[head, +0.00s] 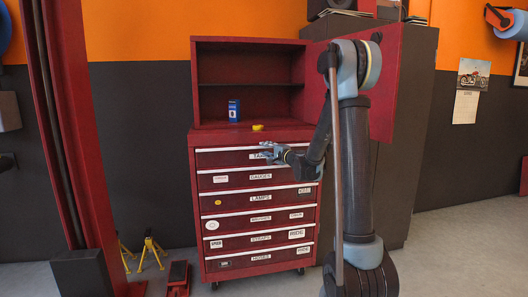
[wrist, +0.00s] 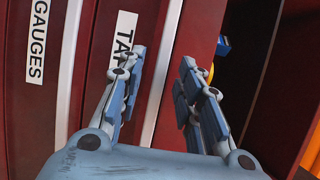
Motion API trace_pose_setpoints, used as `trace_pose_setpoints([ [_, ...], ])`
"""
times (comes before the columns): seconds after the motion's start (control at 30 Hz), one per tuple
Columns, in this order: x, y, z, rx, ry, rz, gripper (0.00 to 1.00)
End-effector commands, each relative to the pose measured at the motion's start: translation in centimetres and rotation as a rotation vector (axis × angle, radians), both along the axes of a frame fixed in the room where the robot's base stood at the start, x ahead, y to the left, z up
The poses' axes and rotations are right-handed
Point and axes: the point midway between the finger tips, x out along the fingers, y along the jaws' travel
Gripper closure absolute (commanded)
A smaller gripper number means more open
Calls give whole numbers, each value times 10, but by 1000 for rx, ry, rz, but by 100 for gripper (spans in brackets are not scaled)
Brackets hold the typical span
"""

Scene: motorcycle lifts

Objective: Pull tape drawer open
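The tape drawer (head: 222,160) is the top drawer of a red tool cabinet, with a pale strip along its upper edge. It looks shut, level with the drawers below. Its white label (wrist: 123,35) shows only "TA"; my gripper hides the rest. My gripper (head: 268,152) is at the front of this drawer, near its middle. In the wrist view my gripper (wrist: 164,70) is open, its two fingers apart on either side of the drawer's pale strip (wrist: 172,60). I cannot tell whether the fingers touch it.
The gauges drawer (head: 225,181) is just below, with several more labelled drawers under it. A blue box (head: 234,110) and a small yellow thing (head: 258,127) stand on the cabinet top. A red post (head: 75,130) and yellow stands (head: 151,252) are at left.

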Motion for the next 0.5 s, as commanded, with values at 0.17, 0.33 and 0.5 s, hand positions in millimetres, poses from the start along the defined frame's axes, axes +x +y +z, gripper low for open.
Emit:
trace_pose_setpoints([
  [0.17, 15, 12, 0, 0, 0, 1, 68],
  [0.33, 20, 16, 0, 0, 0, 0, 68],
  [0.5, 20, 16, 0, 0, 0, 0, 68],
])
